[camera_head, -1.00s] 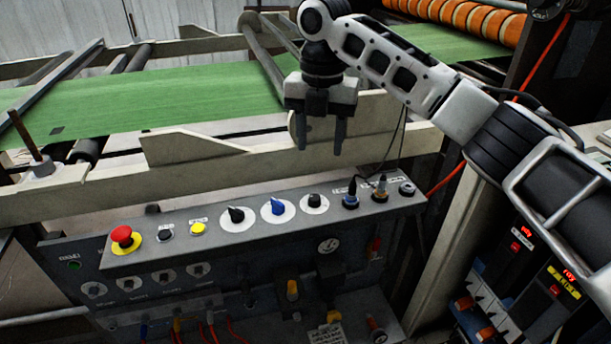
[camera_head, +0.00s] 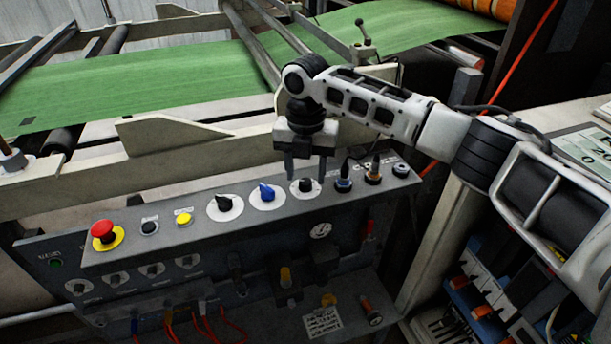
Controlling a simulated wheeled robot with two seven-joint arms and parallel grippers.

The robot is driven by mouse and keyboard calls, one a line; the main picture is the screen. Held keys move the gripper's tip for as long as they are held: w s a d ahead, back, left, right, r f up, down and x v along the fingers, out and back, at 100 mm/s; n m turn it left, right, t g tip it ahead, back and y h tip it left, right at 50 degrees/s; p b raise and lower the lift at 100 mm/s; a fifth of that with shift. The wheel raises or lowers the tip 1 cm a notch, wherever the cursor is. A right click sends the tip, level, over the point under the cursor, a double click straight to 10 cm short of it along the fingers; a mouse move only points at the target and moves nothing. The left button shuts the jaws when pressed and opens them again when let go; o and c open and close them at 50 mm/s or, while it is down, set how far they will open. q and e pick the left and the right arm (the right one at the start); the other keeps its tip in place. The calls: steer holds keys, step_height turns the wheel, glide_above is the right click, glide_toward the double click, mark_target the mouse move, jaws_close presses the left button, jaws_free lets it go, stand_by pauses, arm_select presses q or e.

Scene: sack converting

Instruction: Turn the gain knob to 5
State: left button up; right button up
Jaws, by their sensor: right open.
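The sloped grey control panel (camera_head: 140,262) carries three knobs on white round dials: a black pointer knob (camera_head: 224,202), a blue pointer knob (camera_head: 266,192) and a smaller black knob (camera_head: 305,186). The labels are too small to read, so I cannot tell which is the gain knob. My right gripper (camera_head: 305,178) is open and points down, its two fingers just above or around the small black knob. I cannot tell whether they touch it. My left gripper is not in view.
A red mushroom button (camera_head: 103,230), a black button (camera_head: 149,228) and a yellow button (camera_head: 183,219) sit left on the panel. Plugged connectors (camera_head: 373,174) stand close right of the gripper. A cream rail (camera_head: 220,150) and green sheet (camera_head: 130,85) lie behind.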

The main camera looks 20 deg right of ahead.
steer(key=shift+f, duration=0.85)
steer(key=c, duration=1)
steer(key=shift+r, duration=0.1)
